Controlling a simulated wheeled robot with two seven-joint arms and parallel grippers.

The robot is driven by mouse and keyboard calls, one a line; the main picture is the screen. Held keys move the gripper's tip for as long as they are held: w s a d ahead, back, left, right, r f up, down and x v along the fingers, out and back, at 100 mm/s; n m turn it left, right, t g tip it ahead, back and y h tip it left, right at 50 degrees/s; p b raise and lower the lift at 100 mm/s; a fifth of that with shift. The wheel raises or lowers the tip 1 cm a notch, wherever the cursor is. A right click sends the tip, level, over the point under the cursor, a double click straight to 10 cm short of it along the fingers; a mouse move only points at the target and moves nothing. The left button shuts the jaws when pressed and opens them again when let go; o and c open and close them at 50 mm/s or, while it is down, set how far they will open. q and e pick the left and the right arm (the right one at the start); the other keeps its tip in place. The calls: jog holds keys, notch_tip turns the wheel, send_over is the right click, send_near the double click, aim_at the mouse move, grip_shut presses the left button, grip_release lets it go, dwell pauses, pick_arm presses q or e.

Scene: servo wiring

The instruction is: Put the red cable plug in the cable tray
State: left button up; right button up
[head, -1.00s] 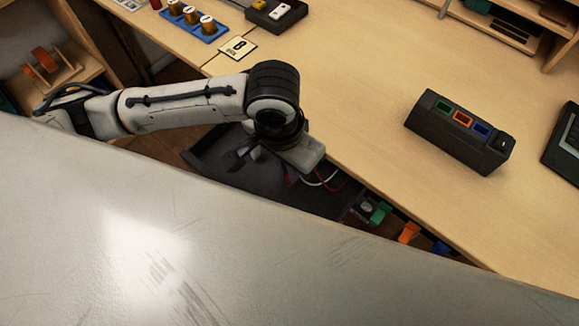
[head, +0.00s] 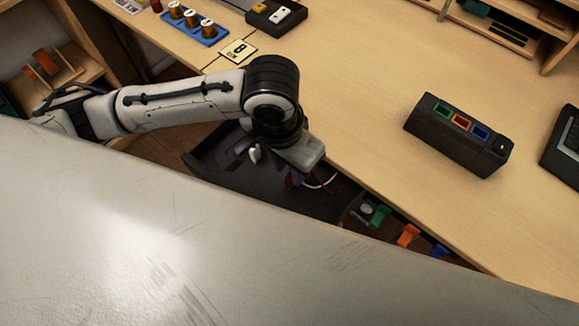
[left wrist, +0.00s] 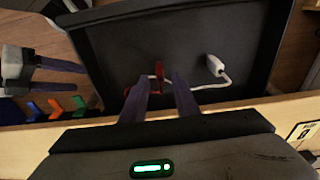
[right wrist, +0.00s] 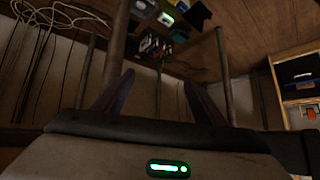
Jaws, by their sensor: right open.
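The red cable plug (left wrist: 158,72) shows in the left wrist view over the dark cable tray (left wrist: 110,60), with its thin red cable running off to the left. My left gripper (left wrist: 161,80) is open, its two purple fingers on either side of the plug with gaps showing. Whether the plug rests on the tray floor is hard to tell. In the head view my left gripper hangs over the tray (head: 225,175) and its fingertips are mostly hidden. My right gripper (right wrist: 158,85) is open and empty; it also shows at the left of the left wrist view (left wrist: 62,76).
A white plug (left wrist: 215,66) with a white cable lies in the tray. Green (head: 378,214), orange (head: 408,234) and blue (head: 439,250) clips line the desk edge. A black box with coloured ports (head: 458,135) stands on the desk (head: 350,100). A big pale surface blocks the lower head view.

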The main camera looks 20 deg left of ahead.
pick_arm(q)
notch_tip(320, 180, up, 10)
jog(key=s+p, duration=0.1)
jog(key=p, duration=0.1)
jog(key=shift+a+r, duration=0.15)
jog(key=shift+a, duration=0.05)
jog(key=shift+s, duration=0.1)
